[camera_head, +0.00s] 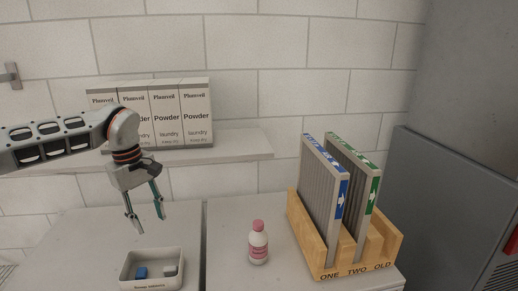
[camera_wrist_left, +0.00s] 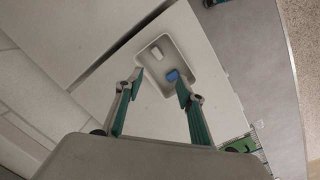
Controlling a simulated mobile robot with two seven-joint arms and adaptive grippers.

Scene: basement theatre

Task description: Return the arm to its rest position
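My left arm (camera_head: 75,139) comes in from the left in the head view. My left gripper (camera_head: 148,222) points down, open and empty, above and behind a small grey tray (camera_head: 127,277). The gripper also shows in the left wrist view (camera_wrist_left: 158,92), its two fingers apart with nothing between them. The tray (camera_wrist_left: 191,43) holds a blue piece (camera_head: 141,272) and a pale piece (camera_head: 170,270); both pieces also show in the wrist view. My right gripper is not in view.
A pink-capped bottle (camera_head: 258,245) stands on the white top. A wooden rack (camera_head: 296,225) holds two filters, one blue-edged (camera_head: 325,190), one green-edged (camera_head: 357,185). Powder boxes (camera_head: 165,115) stand on a shelf (camera_head: 240,146) behind my arm. A grey cabinet (camera_head: 440,215) is at right.

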